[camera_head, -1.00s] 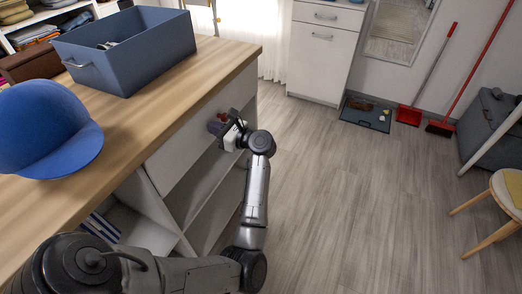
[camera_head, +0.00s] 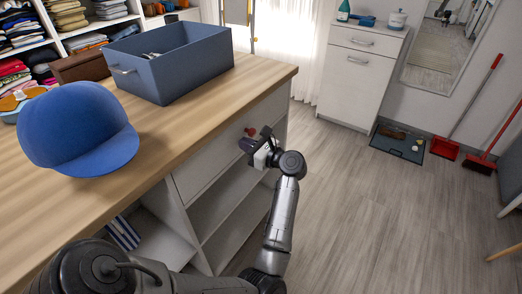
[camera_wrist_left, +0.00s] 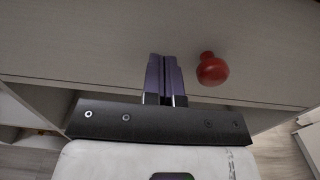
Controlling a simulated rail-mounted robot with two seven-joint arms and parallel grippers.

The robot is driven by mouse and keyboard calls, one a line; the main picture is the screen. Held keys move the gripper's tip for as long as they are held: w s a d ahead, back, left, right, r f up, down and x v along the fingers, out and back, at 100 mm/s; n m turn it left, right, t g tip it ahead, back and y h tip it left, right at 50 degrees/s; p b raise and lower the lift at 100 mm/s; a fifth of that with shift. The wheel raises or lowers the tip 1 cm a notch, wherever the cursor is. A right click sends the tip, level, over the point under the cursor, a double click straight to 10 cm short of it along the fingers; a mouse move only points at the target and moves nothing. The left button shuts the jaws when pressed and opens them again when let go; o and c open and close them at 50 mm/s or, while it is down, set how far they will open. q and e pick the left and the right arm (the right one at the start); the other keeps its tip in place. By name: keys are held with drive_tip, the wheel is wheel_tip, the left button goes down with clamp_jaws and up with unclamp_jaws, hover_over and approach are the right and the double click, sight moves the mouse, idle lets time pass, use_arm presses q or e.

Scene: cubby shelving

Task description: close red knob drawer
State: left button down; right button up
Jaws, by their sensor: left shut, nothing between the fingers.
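The red knob (camera_head: 250,132) sits on the white drawer front (camera_head: 215,152) under the wooden counter top. In the left wrist view the red knob (camera_wrist_left: 211,69) is just right of my fingertips, on the pale drawer front (camera_wrist_left: 110,45). My left gripper (camera_head: 246,146) is shut and empty, its dark purple fingers pointing at the drawer front. In the left wrist view the left gripper (camera_wrist_left: 164,62) has its fingers together beside the knob, not around it. I cannot tell whether the fingertips touch the front. The drawer front looks about flush with the cabinet. My right gripper is not in view.
A blue cap (camera_head: 77,130) and a blue-grey bin (camera_head: 172,66) stand on the wooden counter (camera_head: 180,115). Open shelves (camera_head: 230,205) lie below the drawer. A white cabinet (camera_head: 357,75) stands at the back.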

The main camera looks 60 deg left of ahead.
use_arm(q)
drive_tip(key=p+v, duration=0.3)
drive_tip(key=v, duration=0.9)
